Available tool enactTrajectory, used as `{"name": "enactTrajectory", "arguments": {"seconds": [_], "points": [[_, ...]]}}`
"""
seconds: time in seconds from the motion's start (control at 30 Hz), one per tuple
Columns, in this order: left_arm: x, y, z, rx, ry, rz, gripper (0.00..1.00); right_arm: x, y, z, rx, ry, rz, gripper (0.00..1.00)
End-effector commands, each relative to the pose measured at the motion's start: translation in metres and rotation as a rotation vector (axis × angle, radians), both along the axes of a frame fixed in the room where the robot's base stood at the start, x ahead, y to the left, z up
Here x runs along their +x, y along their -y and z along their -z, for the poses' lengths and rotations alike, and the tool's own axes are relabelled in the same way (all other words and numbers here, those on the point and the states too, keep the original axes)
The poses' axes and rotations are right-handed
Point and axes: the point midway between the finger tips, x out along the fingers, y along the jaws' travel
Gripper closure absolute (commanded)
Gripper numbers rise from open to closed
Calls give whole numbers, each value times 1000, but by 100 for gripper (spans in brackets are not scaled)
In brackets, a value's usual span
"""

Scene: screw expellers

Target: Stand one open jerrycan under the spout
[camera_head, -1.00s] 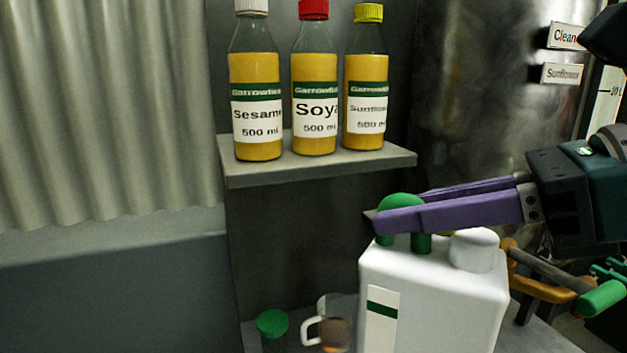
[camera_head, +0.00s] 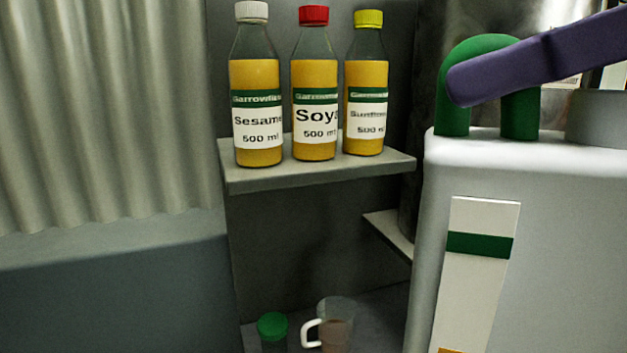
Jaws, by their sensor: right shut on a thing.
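A white jerrycan (camera_head: 571,240) with a green handle (camera_head: 453,97) and a pale label with a green band fills the right side of the head view, close to the camera. My right gripper (camera_head: 478,84) has purple fingers and is shut on the green handle, holding the jerrycan upright. A grey-white cap or neck (camera_head: 597,118) stands on its top at the right edge; whether it is open cannot be told. The jerrycan's bottom is out of view. The spout is not visible. My left gripper is not in view.
A shelf (camera_head: 320,174) holds sesame (camera_head: 257,90), soya (camera_head: 315,80) and sunflower (camera_head: 366,80) oil bottles. Below are a green-capped jar (camera_head: 272,326) and a glass jug (camera_head: 335,325). A small ledge (camera_head: 389,234) juts out beside the jerrycan. A corrugated wall (camera_head: 100,110) is at left.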

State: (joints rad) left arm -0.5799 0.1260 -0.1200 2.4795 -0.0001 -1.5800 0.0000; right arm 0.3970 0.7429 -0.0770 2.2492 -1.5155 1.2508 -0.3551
Motion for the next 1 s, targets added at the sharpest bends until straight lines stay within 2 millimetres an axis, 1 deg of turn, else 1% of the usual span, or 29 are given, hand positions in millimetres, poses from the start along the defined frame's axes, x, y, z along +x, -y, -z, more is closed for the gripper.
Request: {"name": "enactTrajectory", "arguments": {"seconds": [0.1,0.2,0.4,0.5,0.77,0.8,0.97,1.0], "points": [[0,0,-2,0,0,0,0,-5,20,1,7,-2,60,100],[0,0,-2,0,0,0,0,-8,35,4,6,-1,108,100],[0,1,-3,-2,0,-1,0,-13,59,11,5,-1,189,100],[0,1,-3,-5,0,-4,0,-15,67,14,5,1,219,100],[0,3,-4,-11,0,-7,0,-20,84,21,3,2,281,100],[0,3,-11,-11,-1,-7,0,-20,83,14,2,5,279,100],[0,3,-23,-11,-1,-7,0,-19,83,3,3,4,277,100],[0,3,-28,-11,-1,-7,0,-19,83,-2,3,4,277,100]]}}
